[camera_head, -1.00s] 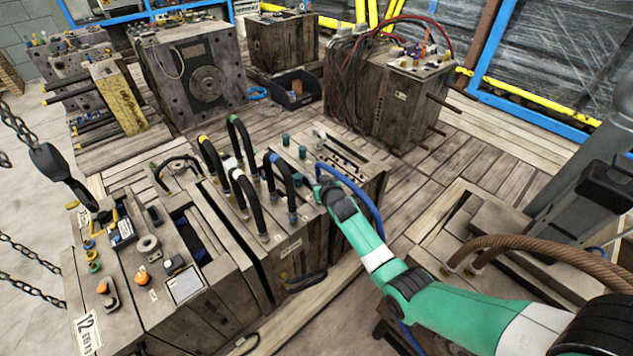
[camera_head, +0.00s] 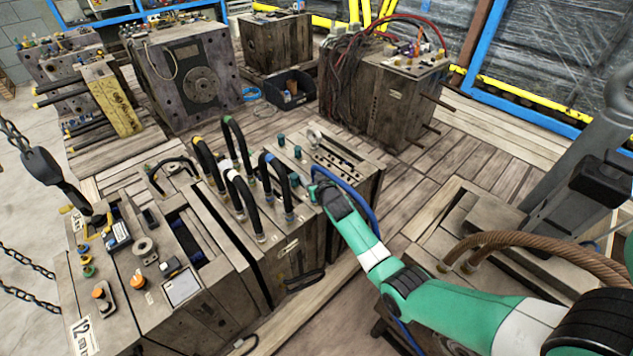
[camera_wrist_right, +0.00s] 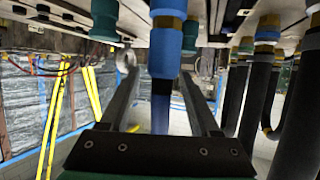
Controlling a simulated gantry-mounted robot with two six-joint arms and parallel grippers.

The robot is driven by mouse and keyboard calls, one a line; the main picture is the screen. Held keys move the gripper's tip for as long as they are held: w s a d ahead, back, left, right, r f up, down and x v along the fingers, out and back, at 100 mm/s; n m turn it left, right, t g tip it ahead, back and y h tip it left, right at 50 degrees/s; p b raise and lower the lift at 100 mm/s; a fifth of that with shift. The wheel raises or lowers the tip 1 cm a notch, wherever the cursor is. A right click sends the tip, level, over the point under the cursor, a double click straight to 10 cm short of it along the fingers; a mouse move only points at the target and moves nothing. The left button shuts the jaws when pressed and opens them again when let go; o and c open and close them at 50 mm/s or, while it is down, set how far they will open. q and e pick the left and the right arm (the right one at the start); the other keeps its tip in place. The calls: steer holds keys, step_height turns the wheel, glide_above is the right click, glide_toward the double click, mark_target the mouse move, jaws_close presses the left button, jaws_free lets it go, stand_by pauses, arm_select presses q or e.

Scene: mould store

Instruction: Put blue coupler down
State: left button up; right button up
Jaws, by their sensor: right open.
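In the right wrist view, the blue coupler (camera_wrist_right: 165,55) is joined to a brass fitting on the mould face, which shows at the top of that picture. A blue hose (camera_wrist_right: 160,108) runs from it between my fingers. My right gripper (camera_wrist_right: 159,72) is open, with one finger on each side of the coupler and visible gaps between. In the head view my right gripper (camera_head: 316,191) is at the right end of the near mould's top (camera_head: 350,155), beside the blue hose (camera_head: 352,194). The coupler is not clear there. My left gripper is not in view.
Black looped hoses (camera_head: 238,190) stand close left of my right gripper. Teal fittings (camera_wrist_right: 104,20) sit near the coupler. A numbered mould (camera_head: 130,300) stands at lower left, a wired mould (camera_head: 385,95) behind. Wooden decking (camera_head: 440,150) is clear on the right.

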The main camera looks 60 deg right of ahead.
steer(key=p+v, duration=0.7)
steer(key=v, duration=0.5)
steer(key=shift+r, duration=0.15)
